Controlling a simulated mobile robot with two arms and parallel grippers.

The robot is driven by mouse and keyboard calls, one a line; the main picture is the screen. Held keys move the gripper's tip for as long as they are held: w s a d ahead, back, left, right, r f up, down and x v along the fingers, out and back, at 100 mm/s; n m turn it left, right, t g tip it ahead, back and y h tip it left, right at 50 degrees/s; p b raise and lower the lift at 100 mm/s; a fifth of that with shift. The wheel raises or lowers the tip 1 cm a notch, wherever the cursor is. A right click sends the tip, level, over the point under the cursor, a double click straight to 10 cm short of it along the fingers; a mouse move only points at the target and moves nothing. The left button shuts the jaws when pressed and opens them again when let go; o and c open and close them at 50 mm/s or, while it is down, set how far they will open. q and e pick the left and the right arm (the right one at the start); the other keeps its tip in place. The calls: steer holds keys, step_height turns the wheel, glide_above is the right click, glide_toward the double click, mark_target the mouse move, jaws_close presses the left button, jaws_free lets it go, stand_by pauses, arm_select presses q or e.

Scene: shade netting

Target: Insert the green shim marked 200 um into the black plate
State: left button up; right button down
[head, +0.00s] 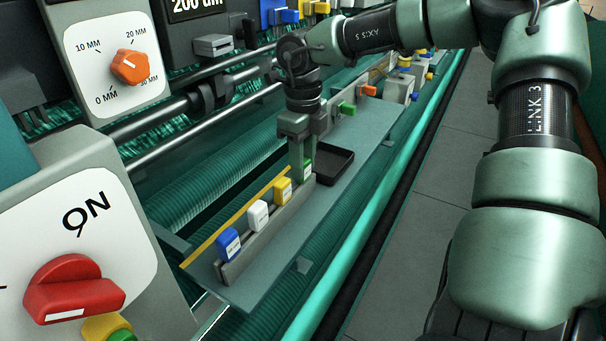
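A green shim (307,169) stands at the far end of a row in a grey rack on the shelf. Its marking is too small to read. My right gripper (302,158) points down right at it, its fingertips at the shim's top. The fingers overlap the shim, so I cannot tell whether they are closed on it. A black panel (170,42) at the top left carries a "200 um" sign, cut off by the frame edge, with a grey tab (213,45) below it. My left gripper is not in view.
Yellow (283,190), white (258,215) and blue (228,244) shims stand in the same rack (265,237). A black tray (333,166) lies beside it on the grey shelf (355,150). Dial boxes with orange (131,67) and red (72,290) knobs stand left.

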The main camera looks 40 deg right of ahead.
steer(key=shift+r, duration=0.8)
steer(key=shift+r+p, duration=1.85)
steer(key=shift+r, duration=1.15)
step_height(320, 180, up, 4)
steer(key=shift+p, duration=1.2)
